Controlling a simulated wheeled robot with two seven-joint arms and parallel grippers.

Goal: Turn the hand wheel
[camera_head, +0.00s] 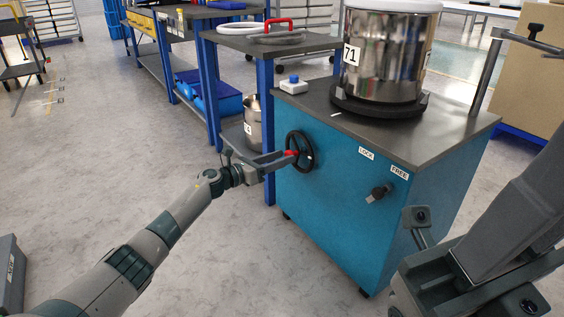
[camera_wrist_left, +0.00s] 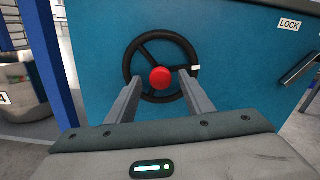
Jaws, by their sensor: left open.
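The hand wheel (camera_head: 301,151) is a black spoked wheel on the front of the teal cabinet (camera_head: 330,215). The wheel also shows in the left wrist view (camera_wrist_left: 149,38), with a red hub (camera_wrist_left: 160,78) and a white mark on its right rim. My left gripper (camera_head: 285,158) is open in front of the wheel. Its two fingers (camera_wrist_left: 158,95) stand left and right of the red hub and overlap the lower wheel in view. I cannot tell whether they touch it. My right arm shows at the lower right of the head view, but its fingertips cannot be made out.
A lever (camera_head: 378,193) sits right of the wheel, below LOCK (camera_head: 366,153) and FREE (camera_head: 399,173) labels. A shiny drum (camera_head: 385,60) marked 71 stands on the cabinet. A metal can (camera_head: 253,122) stands on a shelf left of the wheel.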

